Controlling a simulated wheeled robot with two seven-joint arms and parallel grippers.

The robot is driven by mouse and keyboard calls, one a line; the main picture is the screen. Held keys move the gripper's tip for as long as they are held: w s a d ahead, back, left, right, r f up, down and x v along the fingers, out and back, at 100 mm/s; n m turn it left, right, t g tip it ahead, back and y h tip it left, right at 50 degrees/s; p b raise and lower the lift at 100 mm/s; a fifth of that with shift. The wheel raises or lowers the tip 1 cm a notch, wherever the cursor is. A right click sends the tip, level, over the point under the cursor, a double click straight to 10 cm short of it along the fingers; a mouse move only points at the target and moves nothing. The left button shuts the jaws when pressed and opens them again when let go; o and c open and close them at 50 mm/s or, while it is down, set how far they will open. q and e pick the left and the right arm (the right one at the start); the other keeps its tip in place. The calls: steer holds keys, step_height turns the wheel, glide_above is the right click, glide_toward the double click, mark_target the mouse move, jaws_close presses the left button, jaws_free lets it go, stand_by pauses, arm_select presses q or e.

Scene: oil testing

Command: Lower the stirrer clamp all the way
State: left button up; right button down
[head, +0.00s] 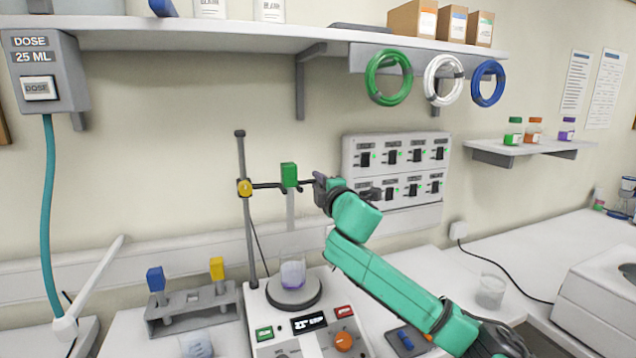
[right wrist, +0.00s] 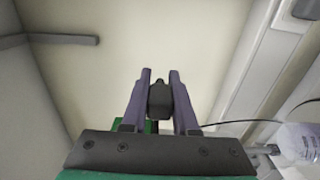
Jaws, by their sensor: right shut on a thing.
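The stirrer clamp is a dark horizontal bar (head: 265,185) with a yellow knob (head: 245,187) on the upright metal rod (head: 250,225). It carries a green block (head: 289,174) with a pale shaft below it, above a beaker (head: 292,273) of purplish liquid on the round plate of the stirrer base. The clamp sits high, around the rod's upper half. My right gripper (head: 317,183) is at the bar's right end. In the right wrist view its fingers (right wrist: 160,88) are shut on a dark handle (right wrist: 160,100). My left gripper is out of view.
A rack with blue and yellow-topped items (head: 190,308) stands left of the base. The base has a display (head: 309,322), buttons and an orange knob (head: 343,340). A switch panel (head: 395,170) is on the wall behind my right arm. An empty beaker (head: 491,290) stands right.

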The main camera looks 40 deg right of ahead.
step_height(320, 180, down, 14)
steer(key=b, duration=0.8)
steer(key=shift+r, duration=0.2)
steer(key=shift+a, duration=0.15)
steer(key=c, duration=0.8)
jaws_free()
steer(key=shift+o, duration=0.6)
steer(key=shift+r, duration=0.1)
